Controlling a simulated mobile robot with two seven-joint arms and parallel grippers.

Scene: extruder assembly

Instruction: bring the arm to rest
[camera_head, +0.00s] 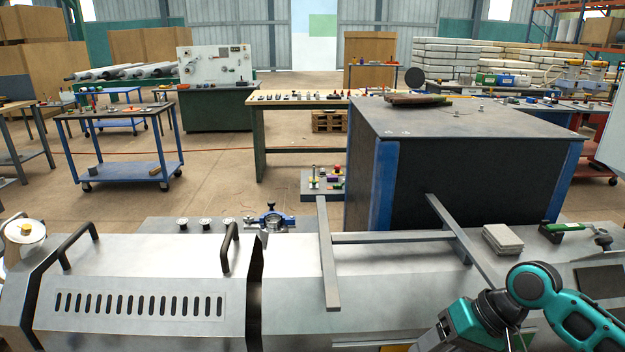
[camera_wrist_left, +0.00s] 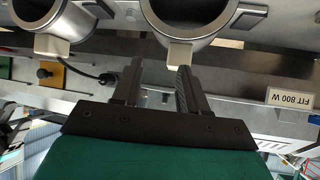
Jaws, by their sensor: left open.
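My left gripper (camera_wrist_left: 157,68) shows in the left wrist view. Its two dark fingers stand apart with nothing between them. Two grey metal rings, a left one (camera_wrist_left: 52,28) and a right one (camera_wrist_left: 190,20), lie beyond the fingertips at the top; I see no contact with them. In the head view a teal and black arm of mine (camera_head: 545,300) reaches in at the lower right over the machine. No gripper fingers can be made out there.
The long grey extruder machine (camera_head: 140,260) fills the front, with black handles (camera_head: 228,245) and a metal frame (camera_head: 327,255). A big dark box (camera_head: 460,165) stands behind it. A label (camera_wrist_left: 292,98) marks the metal face near my left gripper.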

